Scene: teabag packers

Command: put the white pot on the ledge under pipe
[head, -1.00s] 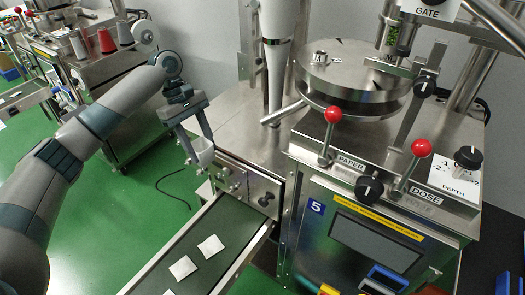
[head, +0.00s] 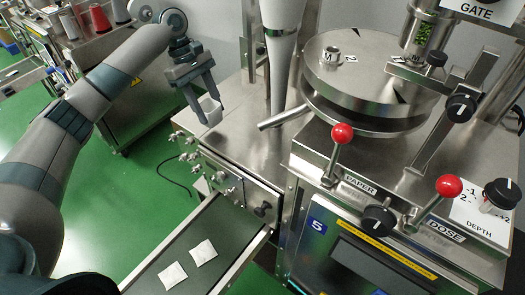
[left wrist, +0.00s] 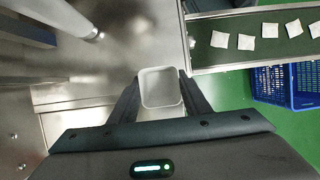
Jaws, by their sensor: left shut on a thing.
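The white pot (head: 210,109) is a small square cup, held upright between the fingers of my left gripper (head: 208,104). It also shows in the left wrist view (left wrist: 160,88), open side towards the camera and seemingly empty. The gripper is shut on it, near the left corner of the steel ledge (head: 238,138). The steel pipe (head: 284,118) slants out over the ledge, to the right of the pot and apart from it. I cannot tell the exact height of the pot above the ledge. My right gripper is not in view.
A green conveyor (head: 222,228) with several white teabags runs below the ledge. Knobs (head: 220,177) line the ledge's front.

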